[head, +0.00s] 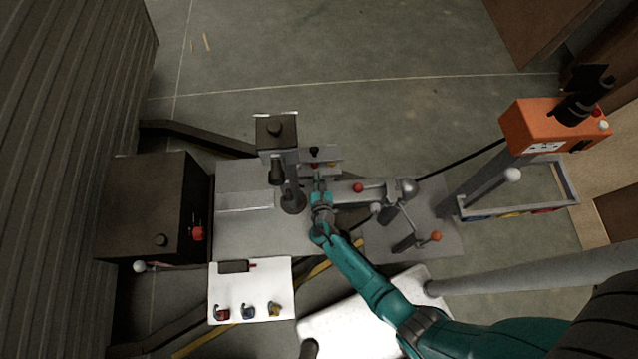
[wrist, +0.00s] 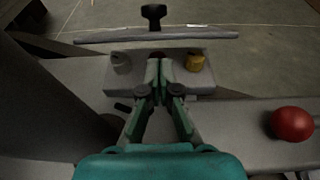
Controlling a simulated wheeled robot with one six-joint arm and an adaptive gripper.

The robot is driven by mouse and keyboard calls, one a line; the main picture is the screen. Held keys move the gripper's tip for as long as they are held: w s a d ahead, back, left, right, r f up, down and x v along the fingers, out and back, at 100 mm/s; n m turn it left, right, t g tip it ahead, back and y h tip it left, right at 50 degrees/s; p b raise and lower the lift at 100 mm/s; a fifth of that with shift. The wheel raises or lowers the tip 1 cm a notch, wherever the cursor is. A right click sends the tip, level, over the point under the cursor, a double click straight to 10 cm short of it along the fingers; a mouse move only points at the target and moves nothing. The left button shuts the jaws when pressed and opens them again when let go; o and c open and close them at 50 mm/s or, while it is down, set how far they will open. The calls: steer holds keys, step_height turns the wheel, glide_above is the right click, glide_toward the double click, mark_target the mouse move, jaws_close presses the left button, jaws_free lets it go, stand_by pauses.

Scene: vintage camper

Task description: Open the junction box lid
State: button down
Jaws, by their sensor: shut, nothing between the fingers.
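The small grey junction box (wrist: 210,82) sits right in front of my gripper in the wrist view, with a grey round part (wrist: 121,60) on the left and a yellow one (wrist: 195,62) on the right. A thin grey plate with a black knob (wrist: 154,15), seemingly the lid (wrist: 200,35), shows nearly edge-on beyond them. I cannot tell how far it is raised. My gripper (wrist: 160,66) is shut and empty, its fingertips overlapping the middle of the box in view; contact is unclear. In the head view my gripper (head: 319,188) is just below the box (head: 326,158).
A red ball knob (wrist: 293,123) is close on the right in the wrist view. In the head view a dark drill-like column (head: 277,132) stands left of my gripper, and a lever with an orange knob (head: 436,237) is to the right. Open floor (head: 350,100) lies beyond.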

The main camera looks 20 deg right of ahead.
mark_target(316, 149)
steer(key=shift+x, duration=2.2)
steer(key=shift+r, duration=0.2)
steer(key=shift+w+d+r, duration=0.1)
steer(key=shift+w+r, duration=0.25)
steer(key=shift+r, duration=0.35)
steer(key=shift+w+d+r, duration=0.15)
steer(key=shift+w+r, duration=0.15)
steer(key=shift+r, duration=0.35)
steer(key=w+r, duration=0.2)
steer(key=w+d+r, duration=0.1)
steer(key=w+r, duration=0.1)
steer(key=shift+w+d, duration=0.2)
steer(key=shift+w+d+r, duration=0.15)
steer(key=shift+w, duration=0.4)
steer(key=shift+w+d+r, duration=0.15)
steer(key=shift+w, duration=0.45)
steer(key=shift+w+d+r, duration=0.15)
steer(key=shift+w+d, duration=0.05)
steer(key=shift+w, duration=0.45)
